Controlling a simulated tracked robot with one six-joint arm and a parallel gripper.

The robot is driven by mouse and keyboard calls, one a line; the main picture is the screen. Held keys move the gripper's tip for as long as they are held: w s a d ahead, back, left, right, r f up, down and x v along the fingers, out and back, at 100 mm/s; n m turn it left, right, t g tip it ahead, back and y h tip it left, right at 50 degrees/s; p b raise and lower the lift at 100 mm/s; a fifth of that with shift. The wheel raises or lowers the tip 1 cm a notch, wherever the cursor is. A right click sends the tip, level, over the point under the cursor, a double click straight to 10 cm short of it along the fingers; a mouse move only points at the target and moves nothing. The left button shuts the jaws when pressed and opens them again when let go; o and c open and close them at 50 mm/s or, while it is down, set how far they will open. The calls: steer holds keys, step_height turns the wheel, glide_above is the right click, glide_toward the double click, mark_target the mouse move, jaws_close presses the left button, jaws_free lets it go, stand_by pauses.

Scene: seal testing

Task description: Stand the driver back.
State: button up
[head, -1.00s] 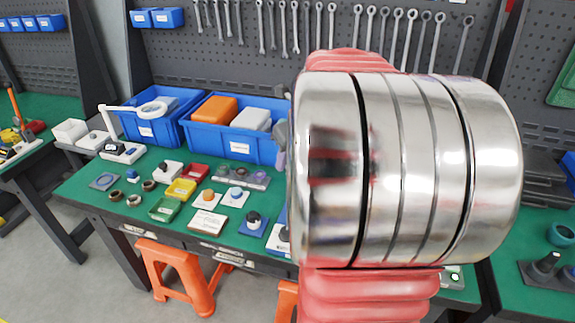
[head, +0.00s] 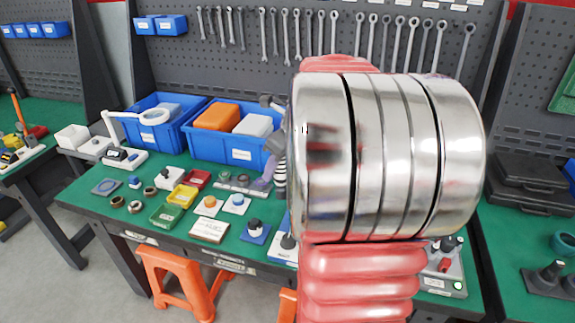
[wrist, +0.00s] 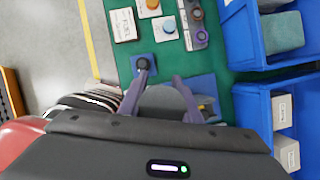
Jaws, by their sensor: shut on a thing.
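My gripper (wrist: 161,76) shows in the wrist view with its two purple-grey fingers apart, on either side of a grey rounded piece (wrist: 163,99). Beyond the left fingertip is a blue base with a black knob (wrist: 143,64); contact cannot be told. The same knobbed base (head: 255,226) stands on the green bench in the head view. There, my large steel and red arm covers the right part of the bench, and my gripper is mostly hidden at its left side.
Blue bins (head: 232,151) stand at the back of the green bench (head: 108,171). Several small trays, rings and bases crowd its front. A box with a green button (head: 443,272) is at the right. Orange stools (head: 180,275) stand below. Wrenches hang behind.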

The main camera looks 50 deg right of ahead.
steer(key=w+a+f+n+g, duration=0.3)
steer(key=w+a+f+n, duration=0.1)
steer(key=a+n, duration=0.6)
steer(key=w+a+f+n+g, duration=0.3)
steer(key=w+a+f+n, duration=0.2)
steer(key=a+n, duration=0.5)
steer(key=w+a+f+n+g, duration=0.3)
steer(key=a+n, duration=0.7)
steer(key=n, duration=0.4)
step_height(320, 180, down, 2)
steer(key=shift+w+a+f+h, duration=0.3)
steer(key=shift+w+a, duration=0.1)
steer(key=shift+w, duration=0.4)
steer(key=shift+a, duration=0.1)
